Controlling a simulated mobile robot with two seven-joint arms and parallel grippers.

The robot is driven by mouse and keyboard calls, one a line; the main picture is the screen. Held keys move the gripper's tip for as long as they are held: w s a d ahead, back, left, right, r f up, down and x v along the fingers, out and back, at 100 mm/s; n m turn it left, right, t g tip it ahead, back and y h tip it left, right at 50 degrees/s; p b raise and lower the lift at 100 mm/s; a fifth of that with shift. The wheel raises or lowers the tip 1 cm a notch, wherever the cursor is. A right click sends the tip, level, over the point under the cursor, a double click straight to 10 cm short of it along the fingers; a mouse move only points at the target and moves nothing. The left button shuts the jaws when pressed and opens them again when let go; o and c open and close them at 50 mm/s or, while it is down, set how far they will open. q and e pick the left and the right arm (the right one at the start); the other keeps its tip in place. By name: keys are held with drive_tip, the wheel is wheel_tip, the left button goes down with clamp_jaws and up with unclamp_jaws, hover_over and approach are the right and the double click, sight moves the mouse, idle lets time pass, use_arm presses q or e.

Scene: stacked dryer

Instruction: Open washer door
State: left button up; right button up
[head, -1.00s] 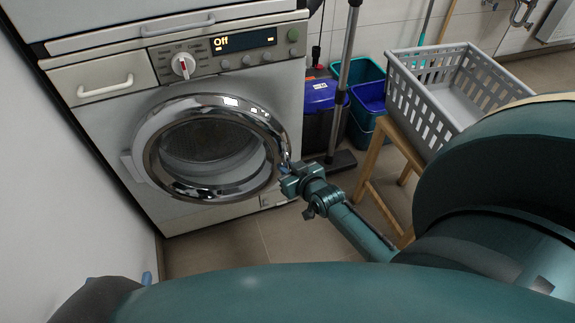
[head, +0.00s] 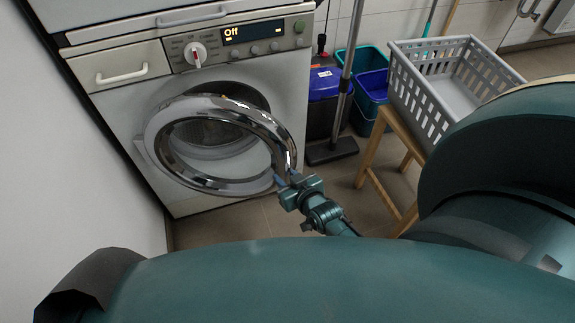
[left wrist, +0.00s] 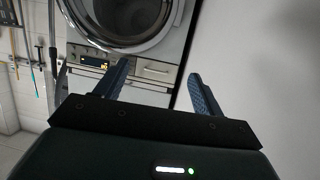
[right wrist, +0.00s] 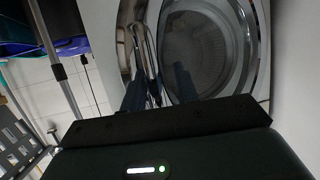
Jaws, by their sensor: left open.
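The washer (head: 262,68) stands at the left with its display reading Off. Its round chrome door (head: 165,165) is partly open, swung out from the body, with a dark gap and the drum opening (head: 205,135) behind it. My right gripper (head: 283,184) is at the door's right edge. In the right wrist view its blue fingers (right wrist: 160,90) sit on either side of the door rim (right wrist: 141,60) and look closed on it. My left gripper shows in the left wrist view (left wrist: 155,88), open and empty, apart from the washer. In the head view its fingers are hidden.
A grey laundry basket (head: 425,95) rests on a wooden stand (head: 372,160) at the right. Blue and teal bins (head: 370,90) and a broom (head: 332,150) stand beside the washer. A white wall (head: 70,190) bounds the left. Floor in front of the washer is clear.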

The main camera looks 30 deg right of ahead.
drive_tip(key=shift+o, duration=0.5)
drive_tip(key=shift+d, duration=0.1)
use_arm(q)
drive_tip(key=shift+n+t, duration=0.4)
drive_tip(key=shift+n, duration=0.3)
drive_tip(key=r+p, duration=0.1)
drive_tip(key=a+r+p, duration=0.1)
drive_tip(key=r, duration=0.1)
drive_tip(key=r+p, duration=0.1)
drive_tip(key=shift+s+a+r+p, duration=0.2)
drive_tip(key=shift+s+r+p, duration=0.1)
drive_tip(key=shift+s+p, duration=0.1)
use_arm(e)
drive_tip(key=v, duration=1.3)
drive_tip(key=shift+r, duration=0.1)
